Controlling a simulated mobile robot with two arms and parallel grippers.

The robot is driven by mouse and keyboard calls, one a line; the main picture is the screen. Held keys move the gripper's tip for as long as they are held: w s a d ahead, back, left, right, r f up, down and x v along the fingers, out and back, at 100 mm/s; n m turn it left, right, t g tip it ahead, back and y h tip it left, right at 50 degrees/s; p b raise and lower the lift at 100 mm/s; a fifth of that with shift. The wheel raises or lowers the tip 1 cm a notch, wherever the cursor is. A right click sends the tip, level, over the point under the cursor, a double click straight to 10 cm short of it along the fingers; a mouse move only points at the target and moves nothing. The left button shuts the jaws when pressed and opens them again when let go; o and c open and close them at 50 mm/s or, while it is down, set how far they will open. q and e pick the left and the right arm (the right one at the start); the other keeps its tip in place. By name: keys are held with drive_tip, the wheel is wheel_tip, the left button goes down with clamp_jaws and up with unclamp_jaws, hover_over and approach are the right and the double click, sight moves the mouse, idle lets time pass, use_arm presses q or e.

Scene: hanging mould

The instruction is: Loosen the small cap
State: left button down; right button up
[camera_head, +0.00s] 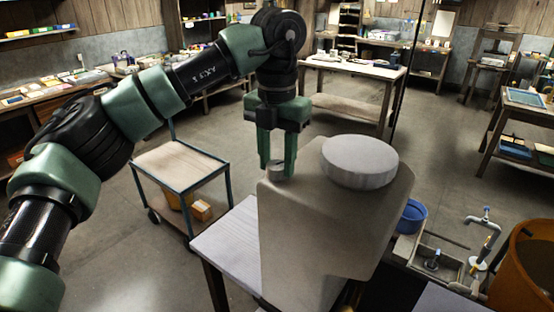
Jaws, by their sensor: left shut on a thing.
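A large pale beige container (315,235) stands on a light table in the middle of the head view. A wide round grey cap (359,160) sits on its top right. The small cap (274,172) is at the container's top left corner, and only part of it shows between my fingers. My left gripper (277,170) points straight down with its green fingers around the small cap, shut on it. My right gripper does not show.
The light table (232,245) has bare room left of the container. A wooden-topped cart (180,165) stands on the floor to the left. A blue bucket (412,216), a sink with a tap (485,230) and an orange barrel (525,265) are at right.

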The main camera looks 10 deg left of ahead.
sight(277, 164)
use_arm(q)
drive_tip(key=shift+f, duration=0.1)
drive_tip(key=c, duration=0.9)
unclamp_jaws()
drive_tip(key=shift+r, duration=0.5)
wheel_tip(277, 164, up, 7)
drive_tip(key=shift+f, duration=0.1)
